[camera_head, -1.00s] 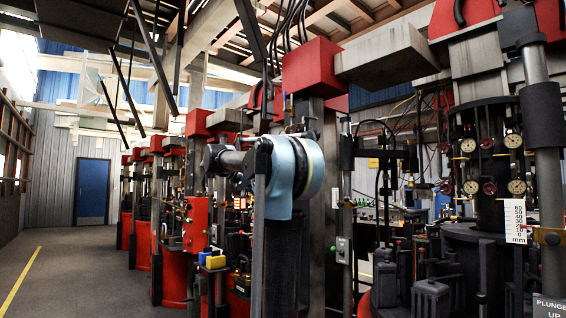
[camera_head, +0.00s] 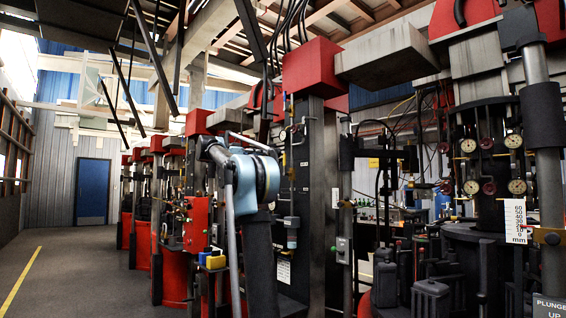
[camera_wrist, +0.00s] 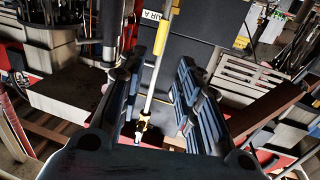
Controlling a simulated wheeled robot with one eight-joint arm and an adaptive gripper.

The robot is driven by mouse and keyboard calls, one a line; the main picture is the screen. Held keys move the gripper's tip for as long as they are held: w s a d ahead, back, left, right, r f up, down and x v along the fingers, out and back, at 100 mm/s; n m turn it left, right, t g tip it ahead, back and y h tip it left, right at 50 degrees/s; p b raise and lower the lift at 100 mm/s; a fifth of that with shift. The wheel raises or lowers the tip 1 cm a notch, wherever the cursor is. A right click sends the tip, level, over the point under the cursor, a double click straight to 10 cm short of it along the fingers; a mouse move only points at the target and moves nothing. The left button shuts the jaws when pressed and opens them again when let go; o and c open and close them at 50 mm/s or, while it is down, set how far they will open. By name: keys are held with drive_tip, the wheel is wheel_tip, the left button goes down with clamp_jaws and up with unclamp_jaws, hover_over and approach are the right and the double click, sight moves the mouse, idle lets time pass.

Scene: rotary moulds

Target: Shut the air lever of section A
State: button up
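In the wrist view, a sign reading "AIR A" (camera_wrist: 153,15) sits on a dark panel at the top. Beside it a pale upright pipe with a yellow part (camera_wrist: 161,35) runs down to a small brass-coloured fitting (camera_wrist: 142,125). I cannot tell for sure which piece is the air lever. My gripper (camera_wrist: 162,80) is open, its dark ridged fingers on both sides of the pipe in the picture. No contact is visible. In the head view my arm hides the gripper's fingers.
Red and black machine columns (camera_head: 312,65) stand close around my arm. A red control box (camera_head: 196,224) is left of it. Gauges (camera_head: 516,186) and a millimetre scale (camera_head: 515,220) are at right. The floor (camera_head: 75,270) at left is clear.

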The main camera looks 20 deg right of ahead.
sight(284, 157)
drive_tip(key=d, duration=0.4)
drive_tip(key=w+d, duration=0.1)
drive_tip(key=d, duration=0.4)
drive_tip(key=w+d, duration=0.1)
drive_tip(key=d, duration=0.3)
drive_tip(key=shift+d, duration=0.25)
clamp_jaws()
